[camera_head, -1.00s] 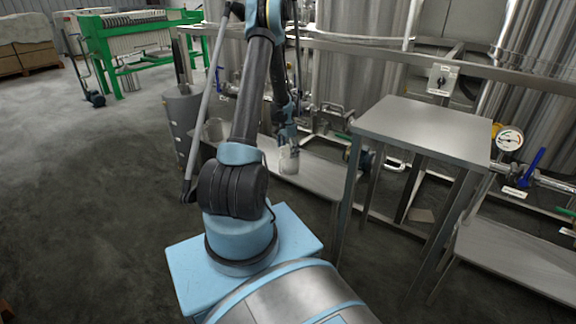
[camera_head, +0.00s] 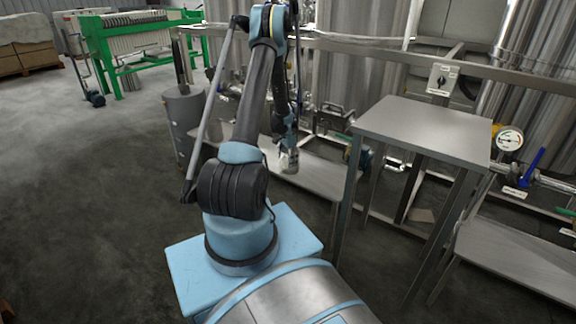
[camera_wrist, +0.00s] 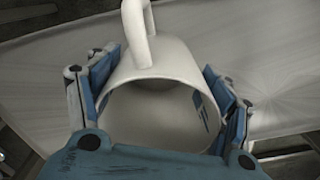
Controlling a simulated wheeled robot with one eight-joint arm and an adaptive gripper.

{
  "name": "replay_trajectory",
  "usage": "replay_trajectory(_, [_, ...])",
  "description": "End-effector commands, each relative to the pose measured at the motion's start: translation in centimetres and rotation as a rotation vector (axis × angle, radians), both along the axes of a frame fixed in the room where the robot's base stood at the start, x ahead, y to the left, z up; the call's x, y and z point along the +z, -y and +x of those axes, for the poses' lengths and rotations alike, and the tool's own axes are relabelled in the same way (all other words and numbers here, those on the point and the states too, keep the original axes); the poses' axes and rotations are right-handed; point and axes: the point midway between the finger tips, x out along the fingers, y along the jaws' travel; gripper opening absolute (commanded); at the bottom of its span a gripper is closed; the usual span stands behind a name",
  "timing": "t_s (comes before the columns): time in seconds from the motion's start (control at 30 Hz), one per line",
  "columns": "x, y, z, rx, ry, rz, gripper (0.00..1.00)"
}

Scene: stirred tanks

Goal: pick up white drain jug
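The white drain jug (camera_head: 289,166) stands on the low metal shelf at the centre of the head view. In the wrist view the jug (camera_wrist: 165,65) fills the middle, its open mouth facing the camera and its handle pointing up in the picture. My gripper (camera_head: 289,148) is right over the jug. In the wrist view my gripper (camera_wrist: 167,95) has one blue-padded finger on each side of the jug wall. The fingers are spread wide and very close to the wall; firm contact cannot be made out. The fingertips are partly hidden by the jug.
The low shelf (camera_head: 322,180) continues to the right of the jug. A taller steel table (camera_head: 425,128) stands to the right. A grey bin (camera_head: 183,110) stands to the left. Pipes and valves (camera_head: 328,118) run behind the shelf. The floor at left is clear.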

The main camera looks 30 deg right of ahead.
Motion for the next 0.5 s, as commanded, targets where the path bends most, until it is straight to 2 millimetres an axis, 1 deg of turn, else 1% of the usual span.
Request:
replay_trajectory(0.33, [0.0, 0.0, 0.0, 0.0, 0.0, 0.0, 0.46])
replay_trajectory(0.43, [0.4, 0.0, 0.0, 0.0, 0.0, 0.0, 0.46])
replay_trajectory(0.5, [1.0, 0.0, 0.0, 0.0, 0.0, 0.0, 0.46])
